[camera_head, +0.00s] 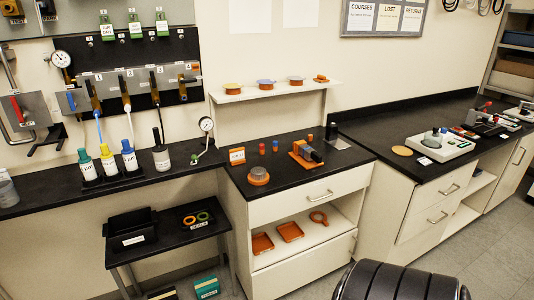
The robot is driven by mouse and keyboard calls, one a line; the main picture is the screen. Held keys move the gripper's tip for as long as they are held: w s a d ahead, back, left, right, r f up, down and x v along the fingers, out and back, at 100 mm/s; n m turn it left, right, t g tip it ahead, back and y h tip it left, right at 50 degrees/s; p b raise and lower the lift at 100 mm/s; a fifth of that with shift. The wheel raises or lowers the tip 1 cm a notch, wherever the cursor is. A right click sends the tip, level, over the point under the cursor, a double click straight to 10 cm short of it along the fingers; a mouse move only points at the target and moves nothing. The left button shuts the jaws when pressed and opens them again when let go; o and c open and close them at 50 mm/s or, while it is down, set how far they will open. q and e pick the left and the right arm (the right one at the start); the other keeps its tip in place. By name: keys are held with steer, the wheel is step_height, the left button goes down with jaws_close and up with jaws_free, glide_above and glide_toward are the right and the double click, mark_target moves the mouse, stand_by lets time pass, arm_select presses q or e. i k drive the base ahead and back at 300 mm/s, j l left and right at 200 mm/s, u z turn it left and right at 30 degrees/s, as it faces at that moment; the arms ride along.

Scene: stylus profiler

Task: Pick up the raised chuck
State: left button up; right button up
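No part of either gripper shows in the head view. I cannot tell for certain which thing is the raised chuck. A round grey piece on an orange base (258,176) sits near the front left of the middle black counter. Several small round pieces stand on the white wall shelf: an orange-topped one (232,89) at the left, a blue-topped one (266,83), another orange-topped one (296,81) and a smaller orange one (321,78) at the right. An orange and grey device (306,153) stands on the same counter.
Orange trays (290,231) lie on the open shelf below. A white instrument (441,144) occupies the right counter.

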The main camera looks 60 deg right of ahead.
mark_target(257, 172)
steer(key=z, duration=1.7)
steer(key=u, duration=0.5)
steer(key=i+l, duration=0.05)
steer(key=l, duration=0.05)
